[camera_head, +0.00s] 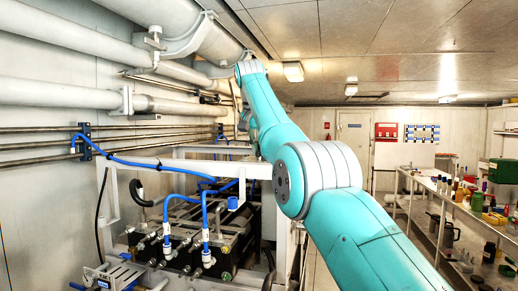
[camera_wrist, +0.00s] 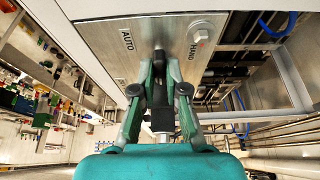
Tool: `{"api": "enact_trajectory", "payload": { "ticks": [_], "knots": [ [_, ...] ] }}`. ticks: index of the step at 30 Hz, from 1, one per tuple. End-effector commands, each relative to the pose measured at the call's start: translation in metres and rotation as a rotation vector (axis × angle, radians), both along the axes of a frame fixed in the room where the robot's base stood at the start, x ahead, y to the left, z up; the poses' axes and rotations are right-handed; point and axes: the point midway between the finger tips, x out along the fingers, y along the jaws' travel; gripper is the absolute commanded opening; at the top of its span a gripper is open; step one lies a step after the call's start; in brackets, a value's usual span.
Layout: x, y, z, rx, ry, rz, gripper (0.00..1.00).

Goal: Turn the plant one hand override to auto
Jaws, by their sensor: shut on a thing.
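In the wrist view a grey metal panel (camera_wrist: 100,30) carries the word AUTO on the left and the word HAND on the right. A dark override knob (camera_wrist: 158,57) stands between the two words, partly hidden by my fingers. My gripper (camera_wrist: 159,76) is shut on this knob, with one green finger on each side of it. I cannot tell which word the knob points to. In the head view my teal arm reaches up and away, and the knob and the panel's lettering cannot be made out.
A round grey fitting (camera_wrist: 201,36) sits on the panel near HAND. In the head view a pale metal frame (camera_head: 200,166) holds machinery with blue hoses (camera_head: 205,215). Pipes (camera_head: 60,92) run along the left wall. A shelf (camera_head: 450,200) with many items stands at the right.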

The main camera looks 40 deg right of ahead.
Motion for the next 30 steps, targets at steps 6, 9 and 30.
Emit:
{"api": "enact_trajectory", "payload": {
  "ticks": [6, 9, 30],
  "knots": [
    [-0.0001, -0.0001, -0.0003, 0.001, 0.0, -0.001, 0.2],
    [-0.0001, -0.0001, -0.0003, 0.001, 0.001, 0.0, 0.38],
    [-0.0014, -0.0029, -0.001, 0.001, -0.001, 0.231, 0.38]
  ]
}}
